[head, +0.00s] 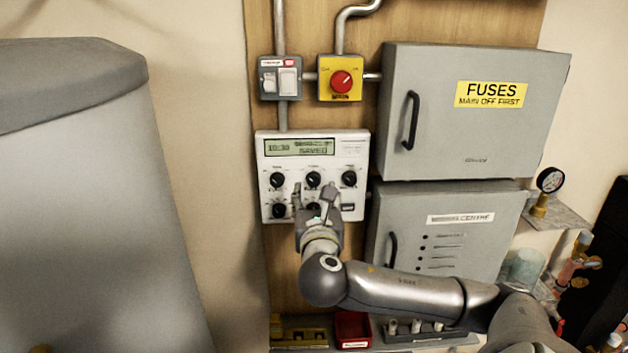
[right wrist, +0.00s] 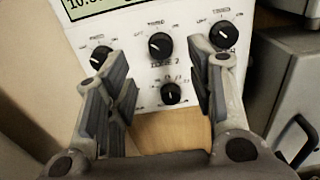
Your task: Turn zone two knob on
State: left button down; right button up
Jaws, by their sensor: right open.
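The white control panel (head: 346,140) is fixed to the wooden board, with a display and several black knobs. The zone two knob (head: 313,179) is the middle one of the top row; in the right wrist view the zone two knob (right wrist: 160,46) sits above a label that seems to read "ZONE 2". My right gripper (head: 315,190) is in front of the panel, fingers apart and empty. In the right wrist view its fingers (right wrist: 167,64) stand left and right of the zone two knob, with a smaller lower knob (right wrist: 171,93) also between them. Contact with the panel cannot be told.
Neighbouring knobs flank it at left (head: 277,180) and right (head: 348,178). Above are a grey switch (head: 281,78) and a red rotary switch (head: 341,81) on yellow. Right are the fuse box (head: 470,130) and a lower grey cabinet (head: 480,245). A large grey tank (head: 90,200) fills the left.

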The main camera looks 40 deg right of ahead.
aim_at(314, 181)
jog(key=p+x, duration=0.1)
jog(key=x, duration=0.5)
jog(key=shift+w+d+p, duration=0.15)
jog(key=shift+p, duration=0.15)
jog(key=c, duration=1)
jog(key=shift+c, duration=0.2)
